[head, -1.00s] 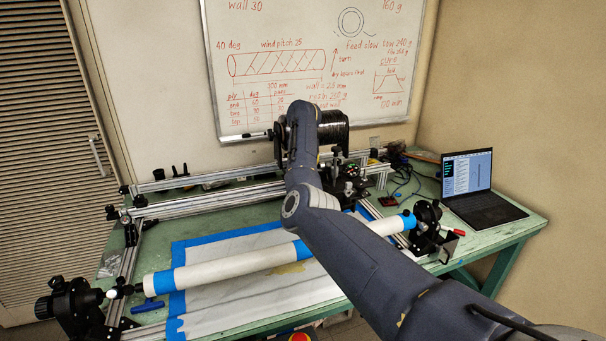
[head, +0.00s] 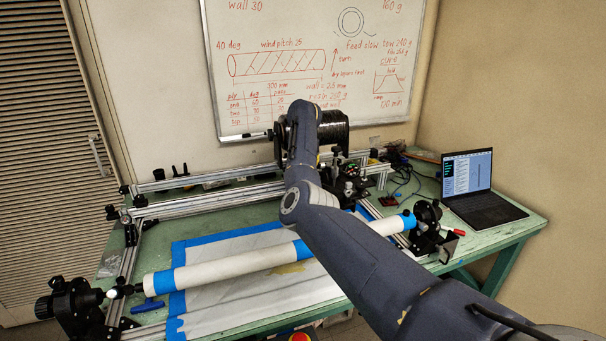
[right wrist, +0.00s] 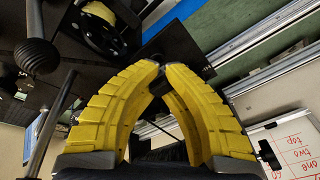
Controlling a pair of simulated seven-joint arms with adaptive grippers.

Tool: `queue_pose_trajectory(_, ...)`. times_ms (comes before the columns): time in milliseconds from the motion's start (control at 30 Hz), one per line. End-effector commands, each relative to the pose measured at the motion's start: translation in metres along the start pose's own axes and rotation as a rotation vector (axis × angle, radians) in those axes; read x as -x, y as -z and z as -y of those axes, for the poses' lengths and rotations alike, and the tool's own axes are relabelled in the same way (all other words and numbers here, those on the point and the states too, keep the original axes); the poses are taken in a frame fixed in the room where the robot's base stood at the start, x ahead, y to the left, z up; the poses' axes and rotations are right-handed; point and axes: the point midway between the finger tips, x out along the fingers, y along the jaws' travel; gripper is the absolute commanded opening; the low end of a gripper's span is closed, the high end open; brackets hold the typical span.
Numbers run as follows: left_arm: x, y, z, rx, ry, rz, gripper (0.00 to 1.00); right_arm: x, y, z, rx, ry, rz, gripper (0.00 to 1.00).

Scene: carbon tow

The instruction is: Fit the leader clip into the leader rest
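My right gripper (right wrist: 163,68) shows in the right wrist view with its two yellow fingers converging, the tips almost together. A dark thing, which looks like the leader clip (right wrist: 178,46), sits right at the tips; its outline merges with the dark parts behind. I cannot clearly make out the leader rest among these black fixtures. In the head view my right arm reaches over the bench to the winder carriage at the back, and it hides the gripper, clip and contact area. My left gripper is in neither view.
A white mandrel (head: 233,266) with blue bands spans the bench front between black end holders. Aluminium rails (head: 215,195) run behind it. A black tow spool (head: 334,127) stands by my wrist. A laptop (head: 475,188) sits at right. A black knob (right wrist: 38,57) is close in the wrist view.

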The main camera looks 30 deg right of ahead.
Motion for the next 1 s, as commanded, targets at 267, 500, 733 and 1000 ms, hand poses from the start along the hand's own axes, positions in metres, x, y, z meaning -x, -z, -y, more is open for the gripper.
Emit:
queue_pose_trajectory(267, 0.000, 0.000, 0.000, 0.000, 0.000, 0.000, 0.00, 0.000, 0.000, 0.000, -0.007, 0.002, 0.003, 0.00)
queue_pose_trajectory(500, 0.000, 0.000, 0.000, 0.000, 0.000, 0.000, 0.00, -0.001, 0.000, 0.000, -0.007, 0.001, 0.003, 0.00)
queue_pose_trajectory(733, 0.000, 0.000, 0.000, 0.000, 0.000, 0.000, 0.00, -0.005, -0.001, -0.001, -0.007, 0.000, 0.003, 0.00)
queue_pose_trajectory(1000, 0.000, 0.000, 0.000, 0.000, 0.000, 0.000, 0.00, -0.010, -0.002, -0.001, -0.006, 0.000, 0.003, 0.00)
